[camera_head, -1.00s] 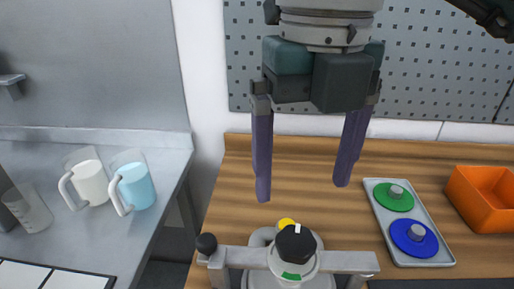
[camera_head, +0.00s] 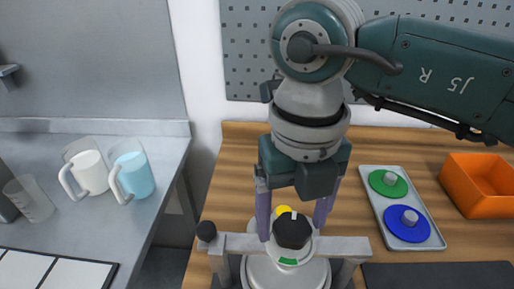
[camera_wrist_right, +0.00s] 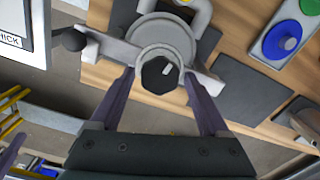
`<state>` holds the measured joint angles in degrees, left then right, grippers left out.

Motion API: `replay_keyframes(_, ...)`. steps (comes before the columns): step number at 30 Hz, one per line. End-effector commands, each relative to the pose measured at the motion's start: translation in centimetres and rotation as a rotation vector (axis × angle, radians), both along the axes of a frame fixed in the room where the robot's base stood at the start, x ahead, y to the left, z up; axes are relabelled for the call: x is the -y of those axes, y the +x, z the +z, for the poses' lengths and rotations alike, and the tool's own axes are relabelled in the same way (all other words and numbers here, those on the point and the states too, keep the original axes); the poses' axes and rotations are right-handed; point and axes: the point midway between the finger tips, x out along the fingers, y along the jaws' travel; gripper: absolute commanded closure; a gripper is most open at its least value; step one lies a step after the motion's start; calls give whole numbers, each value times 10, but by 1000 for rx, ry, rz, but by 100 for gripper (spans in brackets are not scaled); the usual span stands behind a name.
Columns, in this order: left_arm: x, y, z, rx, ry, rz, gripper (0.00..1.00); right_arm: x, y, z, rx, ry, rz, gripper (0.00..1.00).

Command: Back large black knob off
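The large black knob (camera_head: 293,231) sits on top of the drum agitator (camera_head: 286,272), with a white mark on its top and a green mark below it. My right gripper (camera_head: 292,228) is open, pointing down, with one purple finger on each side of the knob. In the right wrist view the knob (camera_wrist_right: 159,75) lies between and beyond the two fingertips (camera_wrist_right: 158,76), with gaps on both sides. A small yellow part (camera_head: 283,210) shows behind the knob.
A crossbar (camera_head: 345,246) with a black ball end (camera_head: 206,231) runs across the drum. A grey tray (camera_head: 440,243) with green and blue discs and an orange bin (camera_head: 485,185) stand at right. Mugs (camera_head: 132,176) stand on the left bench.

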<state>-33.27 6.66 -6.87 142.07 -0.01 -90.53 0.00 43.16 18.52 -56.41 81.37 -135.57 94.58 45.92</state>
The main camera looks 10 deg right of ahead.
Motion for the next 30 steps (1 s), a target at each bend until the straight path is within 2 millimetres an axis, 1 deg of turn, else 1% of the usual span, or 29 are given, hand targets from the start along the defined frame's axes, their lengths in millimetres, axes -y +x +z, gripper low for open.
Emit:
replay_keyframes(1, 0, 0, 0, 0, -1, 1, 50, 0, 0, 0, 0, 0, 0, 27)
replay_keyframes(2, 1, 0, 0, 0, -2, 1, 50, 0, 0, 0, 0, 0, 0, 31)
replay_keyframes(19, 0, 0, 0, 0, 0, -1, 50, 0, 0, 1, 0, 0, -1, 94)
replay_keyframes(26, -2, 0, -2, 1, 7, -4, 50, 0, 1, 0, 2, -1, 18, 94)
replay_keyframes(30, -2, 0, -7, 1, 8, -6, 50, 0, 1, -1, 2, 0, 67, 94)
